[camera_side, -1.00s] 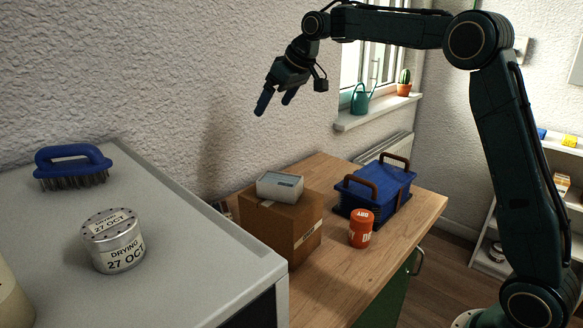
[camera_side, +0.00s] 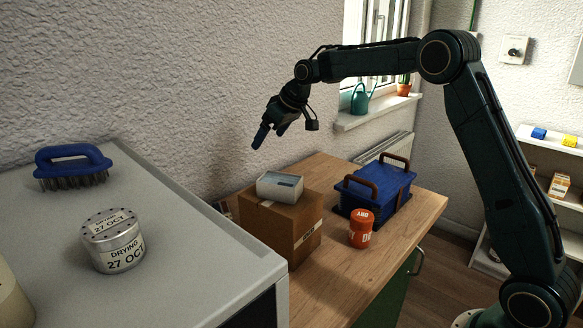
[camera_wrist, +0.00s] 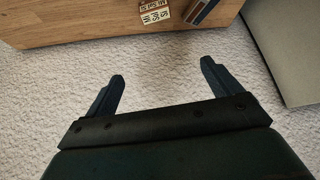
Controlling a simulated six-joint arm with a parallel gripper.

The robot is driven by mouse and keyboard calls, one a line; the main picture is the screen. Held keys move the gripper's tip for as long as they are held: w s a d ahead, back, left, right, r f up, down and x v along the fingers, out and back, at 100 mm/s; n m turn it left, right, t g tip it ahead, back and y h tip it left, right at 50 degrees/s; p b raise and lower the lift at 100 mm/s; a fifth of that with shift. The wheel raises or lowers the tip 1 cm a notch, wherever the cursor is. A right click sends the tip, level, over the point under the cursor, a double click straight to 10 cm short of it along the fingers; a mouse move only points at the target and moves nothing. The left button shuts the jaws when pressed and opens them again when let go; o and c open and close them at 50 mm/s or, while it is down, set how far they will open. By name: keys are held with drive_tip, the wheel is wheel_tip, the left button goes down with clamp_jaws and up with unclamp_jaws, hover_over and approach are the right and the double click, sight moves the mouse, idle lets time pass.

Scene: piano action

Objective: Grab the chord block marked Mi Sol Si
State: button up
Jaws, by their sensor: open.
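A small cream block (camera_wrist: 155,12) with dark lettering lies on the wooden bench at the top edge of the wrist view. Its text looks upside down and seems to read Mi Sol Si; it is partly cut off by the frame. In the side view I cannot make it out; the cardboard box and grey cabinet hide that part of the bench. My gripper (camera_side: 269,136) is open and empty, in the air near the wall, above and behind the cardboard box. In the wrist view its spread fingers (camera_wrist: 162,72) point towards the block, clear of it.
A striped dark, red and blue item (camera_wrist: 202,10) lies right beside the block. The cardboard box (camera_side: 275,226) carries a pale container (camera_side: 280,186). An orange tin (camera_side: 360,230) and a blue case (camera_side: 374,200) stand on the bench (camera_side: 335,280). The textured wall is close behind.

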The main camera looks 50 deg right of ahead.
wheel_tip(320, 180, down, 9)
drive_tip(key=shift+x, duration=4.2)
drive_tip(key=shift+w+a, duration=0.1)
drive_tip(key=shift+x, duration=2.55)
drive_tip(key=shift+r, duration=0.1)
drive_tip(key=c, duration=1.1)
drive_tip(key=shift+r, duration=0.1)
